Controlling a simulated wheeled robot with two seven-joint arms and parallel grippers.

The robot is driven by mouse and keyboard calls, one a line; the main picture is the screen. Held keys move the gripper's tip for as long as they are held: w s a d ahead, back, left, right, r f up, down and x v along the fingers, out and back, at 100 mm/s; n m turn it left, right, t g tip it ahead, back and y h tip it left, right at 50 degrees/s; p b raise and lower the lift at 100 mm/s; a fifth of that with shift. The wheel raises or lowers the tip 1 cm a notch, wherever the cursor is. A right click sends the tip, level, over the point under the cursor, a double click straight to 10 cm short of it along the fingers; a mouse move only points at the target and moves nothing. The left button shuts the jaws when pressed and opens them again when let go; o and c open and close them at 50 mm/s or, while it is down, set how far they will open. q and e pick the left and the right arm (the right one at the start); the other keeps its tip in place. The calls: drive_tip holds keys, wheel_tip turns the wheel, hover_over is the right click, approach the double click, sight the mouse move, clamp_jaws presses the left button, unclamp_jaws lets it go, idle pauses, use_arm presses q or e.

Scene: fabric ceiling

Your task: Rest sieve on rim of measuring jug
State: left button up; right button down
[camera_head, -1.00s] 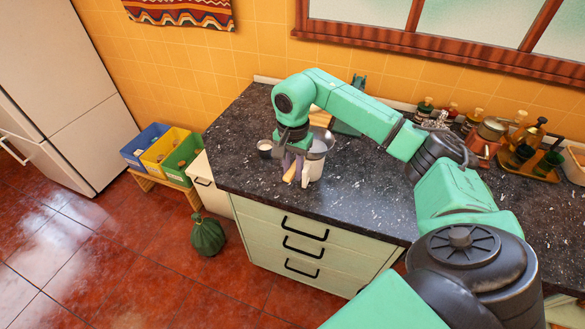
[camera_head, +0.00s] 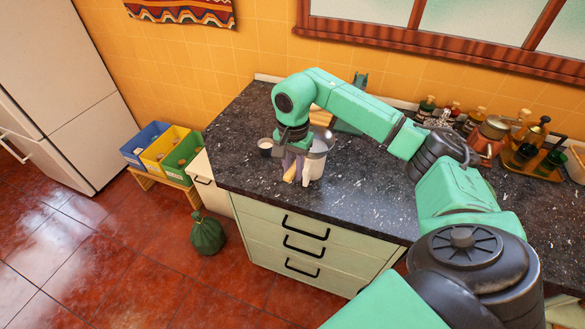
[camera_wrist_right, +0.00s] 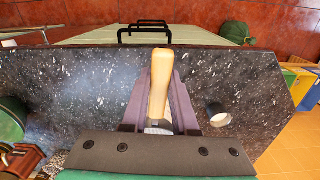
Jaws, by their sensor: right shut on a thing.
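My right gripper (camera_head: 288,164) is shut on the sieve's pale wooden handle (camera_wrist_right: 159,85). In the wrist view the handle lies between the two purple fingers (camera_wrist_right: 161,76). The jug stands upright on the dark counter. The gripper and arm hide part of both, and I cannot tell whether the sieve touches the rim. My left gripper is out of view.
A small dark cup with a pale inside (camera_head: 265,147) stands left of the gripper, near the counter's left end. A tray of bottles (camera_head: 530,158) is at the far right. Counter (camera_head: 360,190) is clear in front and to the right of the jug.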

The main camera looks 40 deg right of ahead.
drive_tip(key=shift+f, duration=0.15)
idle(0.4)
drive_tip(key=c, duration=0.6)
unclamp_jaws()
drive_tip(key=o, duration=0.6)
drive_tip(key=shift+r+p, duration=2.3)
drive_tip(key=shift+r, duration=1.3)
drive_tip(key=shift+s+f, duration=0.1)
